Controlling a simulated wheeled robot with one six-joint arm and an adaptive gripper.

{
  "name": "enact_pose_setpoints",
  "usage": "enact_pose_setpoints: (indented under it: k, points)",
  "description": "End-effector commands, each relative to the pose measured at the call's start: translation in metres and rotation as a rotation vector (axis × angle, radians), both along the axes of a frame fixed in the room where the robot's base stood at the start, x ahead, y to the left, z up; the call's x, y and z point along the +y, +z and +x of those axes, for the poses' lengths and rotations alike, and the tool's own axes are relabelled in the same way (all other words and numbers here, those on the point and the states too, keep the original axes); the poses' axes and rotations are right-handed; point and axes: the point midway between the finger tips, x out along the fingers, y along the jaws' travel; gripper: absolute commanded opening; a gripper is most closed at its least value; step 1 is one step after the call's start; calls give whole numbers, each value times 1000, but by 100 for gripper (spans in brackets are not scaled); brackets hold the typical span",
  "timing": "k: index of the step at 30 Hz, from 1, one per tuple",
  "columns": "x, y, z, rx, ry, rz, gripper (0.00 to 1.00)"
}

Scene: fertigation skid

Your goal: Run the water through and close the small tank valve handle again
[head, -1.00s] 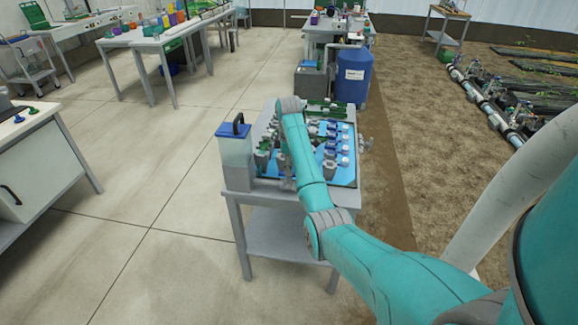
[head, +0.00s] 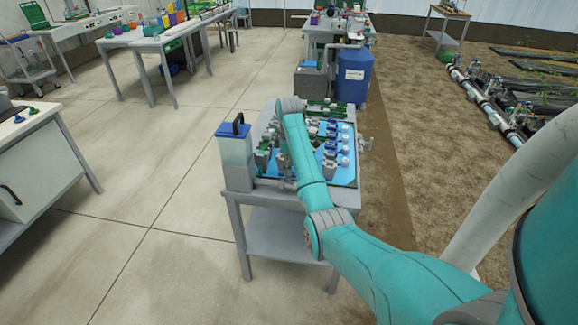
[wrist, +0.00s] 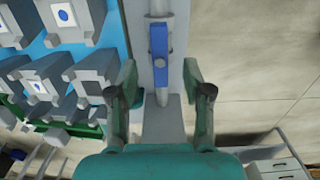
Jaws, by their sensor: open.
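The blue valve handle (wrist: 160,52) is in the wrist view, lying lengthwise along a thin grey pipe (wrist: 163,96). My gripper (wrist: 160,74) is open, with one finger on each side of the handle and a gap on both sides; it touches neither. How far the handle is below the fingertips I cannot tell. In the head view, the small tank (head: 237,168), a pale box with a blue lid and black grip, stands on the left front corner of the grey cart. My arm hides the handle and my gripper there. Water flow is not visible.
Grey blocks with white and blue labels (wrist: 42,88) stand on a blue panel left of my gripper in the wrist view. The cart (head: 262,196) has open floor to its left. A blue barrel (head: 353,76) stands behind it.

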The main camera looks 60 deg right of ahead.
Motion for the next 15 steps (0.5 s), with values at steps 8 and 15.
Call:
enact_pose_setpoints:
  k: [8, 15]
  points:
    - [0, -2, 0, 0, 1, 0, 50]
    - [0, -16, 0, 2, 2, 1, 50]
